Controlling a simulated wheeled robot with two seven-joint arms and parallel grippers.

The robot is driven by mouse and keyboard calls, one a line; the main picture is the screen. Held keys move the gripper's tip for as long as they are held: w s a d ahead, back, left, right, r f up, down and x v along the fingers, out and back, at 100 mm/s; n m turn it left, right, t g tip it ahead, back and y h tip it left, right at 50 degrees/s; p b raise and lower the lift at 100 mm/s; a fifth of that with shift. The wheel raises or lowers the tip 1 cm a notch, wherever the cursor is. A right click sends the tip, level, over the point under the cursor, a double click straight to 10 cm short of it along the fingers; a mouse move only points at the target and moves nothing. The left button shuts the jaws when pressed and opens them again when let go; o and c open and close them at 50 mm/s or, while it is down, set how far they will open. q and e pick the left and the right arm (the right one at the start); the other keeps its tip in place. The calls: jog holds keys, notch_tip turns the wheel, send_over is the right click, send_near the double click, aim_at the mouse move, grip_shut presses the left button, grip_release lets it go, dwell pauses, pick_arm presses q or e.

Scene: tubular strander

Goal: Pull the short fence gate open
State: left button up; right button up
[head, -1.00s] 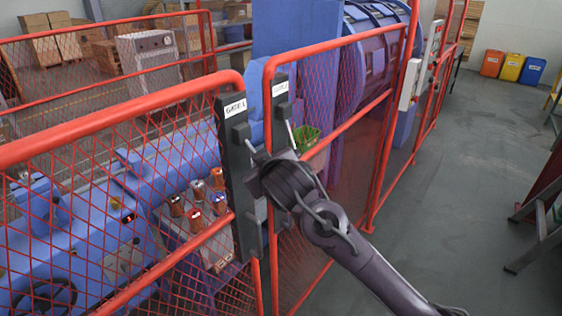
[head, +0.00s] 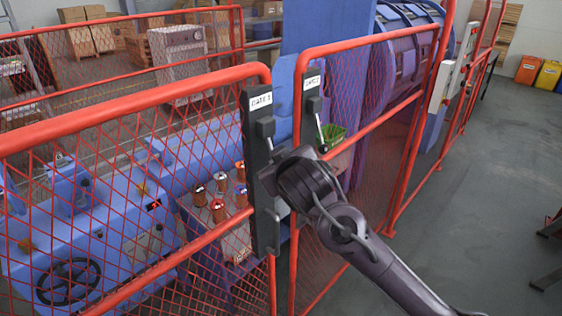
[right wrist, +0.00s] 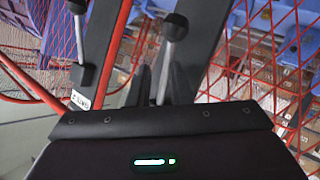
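Two red mesh fence gates meet at dark latch plates. The left one, labelled GATE 1 (head: 90,111), runs out of the head view at left; the right one, labelled GATE 2 (head: 366,130), looks shorter. A narrow gap separates their end posts. GATE 2's lever (head: 320,132) stands clear of my gripper and also shows in the right wrist view (right wrist: 78,40). My right gripper (head: 272,180) is at GATE 1's latch plate (head: 258,150). In the right wrist view, a ball-topped lever (right wrist: 175,50) rises between its dark fingers (right wrist: 160,88); grip contact is unclear. My left gripper is out of view.
Behind the fence are a blue machine (head: 110,235) with a handwheel and several copper-coloured spools (head: 218,208). Open grey floor (head: 480,190) lies to the right, with dark stand legs at its right edge. Coloured bins (head: 547,74) stand far back.

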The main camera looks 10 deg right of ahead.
jog(key=b+v, duration=0.2)
jog(key=v, duration=0.5)
jog(key=shift+s+r+b, duration=0.2)
jog(key=shift+s+b, duration=0.15)
jog(key=shift+o, duration=0.4)
